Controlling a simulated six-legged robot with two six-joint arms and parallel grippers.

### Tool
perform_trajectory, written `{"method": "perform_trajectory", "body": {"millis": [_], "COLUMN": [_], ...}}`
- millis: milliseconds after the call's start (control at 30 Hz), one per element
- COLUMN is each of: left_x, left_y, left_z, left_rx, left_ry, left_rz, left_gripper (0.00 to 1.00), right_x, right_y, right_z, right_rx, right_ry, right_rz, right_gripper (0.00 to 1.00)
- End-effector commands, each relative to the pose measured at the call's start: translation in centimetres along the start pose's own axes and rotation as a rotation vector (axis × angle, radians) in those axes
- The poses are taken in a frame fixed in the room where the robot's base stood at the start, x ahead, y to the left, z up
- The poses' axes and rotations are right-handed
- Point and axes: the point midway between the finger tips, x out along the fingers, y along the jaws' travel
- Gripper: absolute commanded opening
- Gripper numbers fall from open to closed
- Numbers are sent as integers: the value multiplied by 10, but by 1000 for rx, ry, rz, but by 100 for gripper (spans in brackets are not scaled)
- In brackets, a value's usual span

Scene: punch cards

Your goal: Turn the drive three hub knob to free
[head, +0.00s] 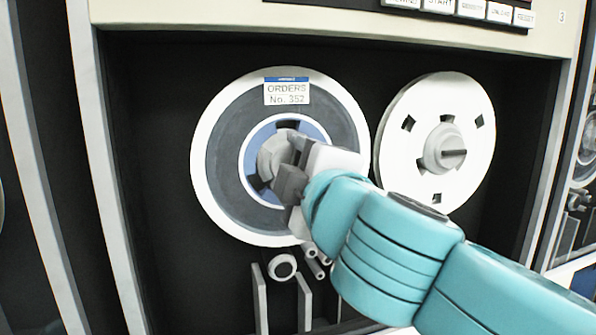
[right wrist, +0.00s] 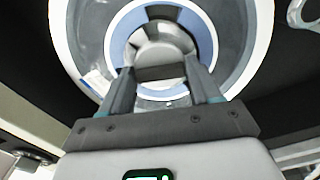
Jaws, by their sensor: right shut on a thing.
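The left tape reel (head: 222,150) has a white rim, dark tape, a blue hub and a label reading "ORDERS No. 352". The grey round hub knob (head: 270,157) is at its centre, partly hidden by my gripper. My right gripper (head: 290,165) is shut on the knob. In the right wrist view, the gripper's two fingers (right wrist: 160,74) stand on either side of the knob's raised grip bar, and the knob (right wrist: 160,42) fills the space beyond them. The knob's markings cannot be read. My left gripper is in neither view.
A white empty-looking reel (head: 415,125) with its own hub (head: 443,150) sits at the right. Rollers and guides (head: 283,267) lie below the left reel. A button panel (head: 470,8) marked 3 runs above. The cabinet's side frame (head: 95,170) stands at left.

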Motion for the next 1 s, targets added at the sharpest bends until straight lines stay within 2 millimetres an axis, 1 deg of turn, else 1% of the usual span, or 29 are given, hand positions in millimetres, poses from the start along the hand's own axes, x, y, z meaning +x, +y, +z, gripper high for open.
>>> {"method": "perform_trajectory", "body": {"millis": [200, 433, 700, 1000], "left_x": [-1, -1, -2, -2], "left_y": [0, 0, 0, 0], "left_z": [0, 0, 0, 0], "left_rx": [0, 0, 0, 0], "left_ry": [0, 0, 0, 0], "left_rz": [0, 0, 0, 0], "left_gripper": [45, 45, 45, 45], "right_x": [0, 0, 0, 0], "right_y": [0, 0, 0, 1], "right_z": [1, 1, 1, 1], "right_rx": [-154, -260, -310, -315], "right_ry": [-3, -3, -4, -4], "right_rz": [-2, -1, 0, 1], "right_gripper": [32, 32, 32, 32]}}
